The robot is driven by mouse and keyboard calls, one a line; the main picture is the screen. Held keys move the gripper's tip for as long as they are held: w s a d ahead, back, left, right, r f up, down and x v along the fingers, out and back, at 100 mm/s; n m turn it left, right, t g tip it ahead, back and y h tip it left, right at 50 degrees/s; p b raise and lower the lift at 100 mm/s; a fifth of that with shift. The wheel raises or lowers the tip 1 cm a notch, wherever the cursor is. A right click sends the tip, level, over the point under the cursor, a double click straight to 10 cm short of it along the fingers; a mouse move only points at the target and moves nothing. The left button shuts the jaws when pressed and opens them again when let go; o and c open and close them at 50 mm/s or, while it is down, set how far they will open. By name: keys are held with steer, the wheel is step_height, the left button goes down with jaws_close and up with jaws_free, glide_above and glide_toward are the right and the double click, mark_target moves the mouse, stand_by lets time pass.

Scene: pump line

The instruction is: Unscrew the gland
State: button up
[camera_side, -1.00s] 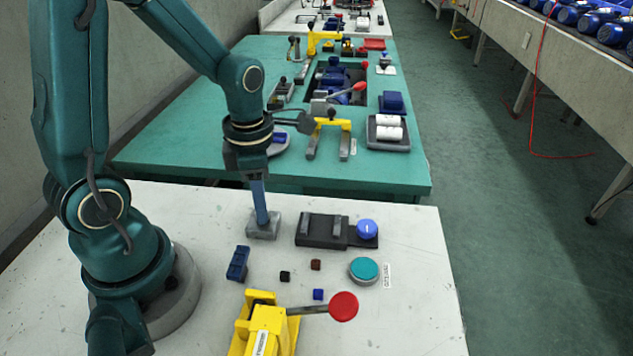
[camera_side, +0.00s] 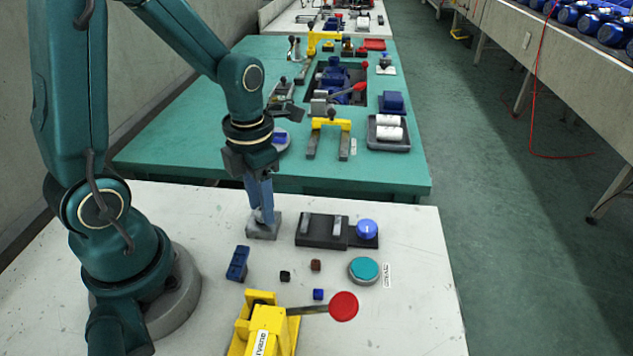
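My gripper (camera_side: 263,217) points straight down at the left-middle of the white table. Its two blue-grey fingers end at the top of a small grey block (camera_side: 263,231). The fingertips are close together, with a small light grey patch between them. I cannot make out the gland; if it is on the block, the fingers hide it. Whether the fingers are closed on anything is too small to tell.
A dark fixture with a blue knob (camera_side: 367,230) stands just right of the block. A dark blue block (camera_side: 237,263), small cubes, a teal button (camera_side: 364,269) and a yellow clamp with a red-knobbed lever (camera_side: 343,306) are nearer. The table's right side is clear.

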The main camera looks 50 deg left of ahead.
steer(key=shift+r, duration=2.25)
